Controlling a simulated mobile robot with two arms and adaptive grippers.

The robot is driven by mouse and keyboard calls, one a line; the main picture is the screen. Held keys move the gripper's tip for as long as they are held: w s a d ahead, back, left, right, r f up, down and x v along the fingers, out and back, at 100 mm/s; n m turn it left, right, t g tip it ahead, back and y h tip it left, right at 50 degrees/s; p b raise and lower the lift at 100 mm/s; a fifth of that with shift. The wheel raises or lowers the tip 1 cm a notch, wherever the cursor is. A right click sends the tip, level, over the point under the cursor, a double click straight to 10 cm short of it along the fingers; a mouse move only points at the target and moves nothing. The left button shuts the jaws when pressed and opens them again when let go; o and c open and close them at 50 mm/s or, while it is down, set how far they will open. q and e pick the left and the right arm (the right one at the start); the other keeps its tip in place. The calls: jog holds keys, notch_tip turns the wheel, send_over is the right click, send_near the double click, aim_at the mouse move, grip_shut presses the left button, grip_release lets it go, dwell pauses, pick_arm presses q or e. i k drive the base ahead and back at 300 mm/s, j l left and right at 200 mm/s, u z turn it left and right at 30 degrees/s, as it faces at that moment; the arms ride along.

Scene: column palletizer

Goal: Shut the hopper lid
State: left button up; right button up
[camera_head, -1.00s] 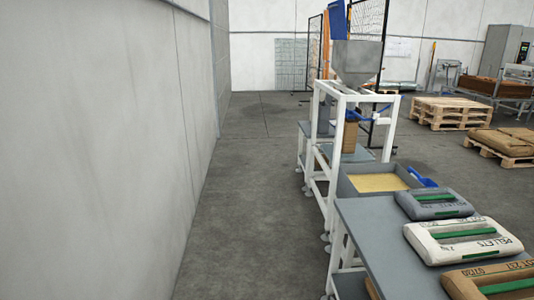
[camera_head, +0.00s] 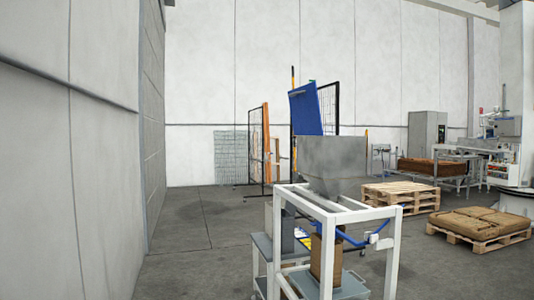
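The grey metal hopper (camera_head: 332,160) sits on top of a white frame (camera_head: 388,252) right of centre in the head view. Its blue lid (camera_head: 306,110) stands raised and slightly tilted at the hopper's back left edge, so the hopper is open. A small handle or bar shows near the lid's top. Neither of my grippers is in view.
A brown sack (camera_head: 316,258) stands inside the white frame, by a blue curved bar (camera_head: 350,240). A wall (camera_head: 70,170) runs along the left, with clear floor (camera_head: 190,255) beside it. Pallets (camera_head: 400,197) and a loaded pallet (camera_head: 478,228) lie to the right.

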aim_at(304, 102)
jog(key=i+j+z, duration=0.5)
jog(key=i+j, duration=0.2)
jog(key=i+j+z, duration=0.1)
jog(key=z, duration=0.3)
jog(key=i+j+z, duration=0.1)
jog(key=z, duration=0.3)
